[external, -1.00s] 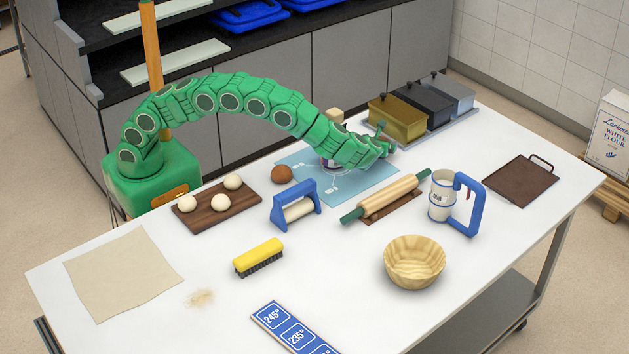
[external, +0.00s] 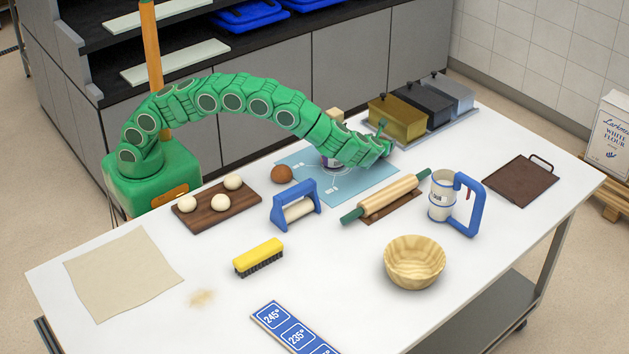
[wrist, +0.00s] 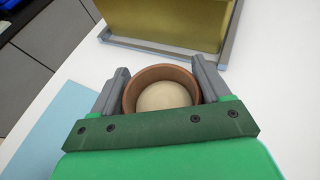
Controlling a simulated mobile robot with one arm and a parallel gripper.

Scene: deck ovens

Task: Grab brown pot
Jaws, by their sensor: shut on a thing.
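A round brown pot (wrist: 131,94) shows in the wrist view with a pale, rounded filling, like dough, inside it. My gripper (wrist: 158,68) has one grey finger on each side of the pot and is shut on it. The pot's front lower part is hidden behind the gripper's green body. In the external view my gripper (external: 386,146) is low at the back of the white table, beside the blue mat's right corner. The pot cannot be made out there, as my arm hides it.
A gold lidded tin (external: 397,119) stands just beyond my gripper on a grey tray (external: 437,131), with dark and silver tins beside it. The blue mat (external: 342,188) lies under my arm. A rolling pin (external: 388,195) lies in front. Open table is to the right.

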